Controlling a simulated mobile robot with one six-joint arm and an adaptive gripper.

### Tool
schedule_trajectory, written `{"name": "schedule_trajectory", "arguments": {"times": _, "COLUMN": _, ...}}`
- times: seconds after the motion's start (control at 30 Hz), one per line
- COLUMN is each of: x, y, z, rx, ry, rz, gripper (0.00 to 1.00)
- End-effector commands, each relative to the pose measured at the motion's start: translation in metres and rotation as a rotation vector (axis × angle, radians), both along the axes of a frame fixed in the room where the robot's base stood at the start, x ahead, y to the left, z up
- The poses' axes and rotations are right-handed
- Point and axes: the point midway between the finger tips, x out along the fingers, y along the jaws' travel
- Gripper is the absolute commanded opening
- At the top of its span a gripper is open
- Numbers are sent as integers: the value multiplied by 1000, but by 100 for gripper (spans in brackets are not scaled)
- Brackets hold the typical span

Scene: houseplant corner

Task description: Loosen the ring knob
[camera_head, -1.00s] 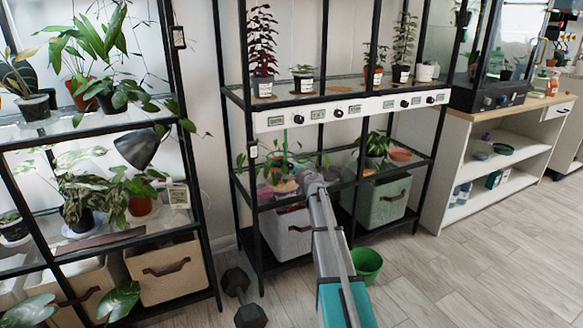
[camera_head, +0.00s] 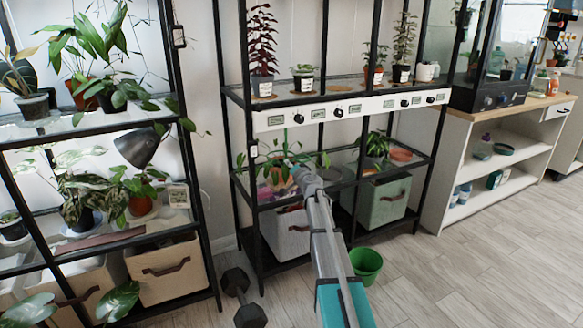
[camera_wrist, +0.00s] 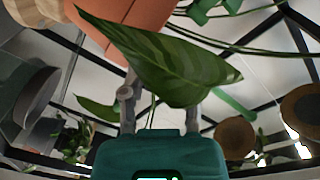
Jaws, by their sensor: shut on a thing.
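My gripper (camera_wrist: 159,103) is at the lower shelf of the middle rack, by a potted plant, and shows in the head view (camera_head: 306,172). In the wrist view its two fingers rise behind a large striped green leaf (camera_wrist: 180,65). The leaf hides the fingertips and what they are shut on; from its place by the plant it appears to be the ring knob, but I cannot see the knob itself. Bright green plastic parts (camera_wrist: 202,10) show at the top, beside a terracotta pot (camera_wrist: 130,22). A thin green stake (camera_head: 285,141) stands in the plant.
Black rack posts and the shelf above, with its white panel of dials (camera_head: 350,109), close in around my arm. A grey bin (camera_head: 287,232) and a green bin (camera_head: 383,202) stand below. A green bucket (camera_head: 366,265) and a dumbbell (camera_head: 244,298) are on the floor.

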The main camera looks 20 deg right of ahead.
Motion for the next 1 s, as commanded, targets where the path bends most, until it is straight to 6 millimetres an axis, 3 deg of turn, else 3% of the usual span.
{"name": "schedule_trajectory", "arguments": {"times": 0.67, "x": 0, "y": 1, "z": 0, "rx": -86, "ry": -3, "rz": 3, "gripper": 0}}
{"name": "schedule_trajectory", "arguments": {"times": 0.7, "x": 0, "y": 1, "z": 0, "rx": -86, "ry": -3, "rz": 3, "gripper": 47}}
{"name": "schedule_trajectory", "arguments": {"times": 0.87, "x": 0, "y": 1, "z": 0, "rx": -85, "ry": -2, "rz": 2, "gripper": 77}}
{"name": "schedule_trajectory", "arguments": {"times": 1.0, "x": 0, "y": 1, "z": 0, "rx": -84, "ry": -3, "rz": 1, "gripper": 77}}
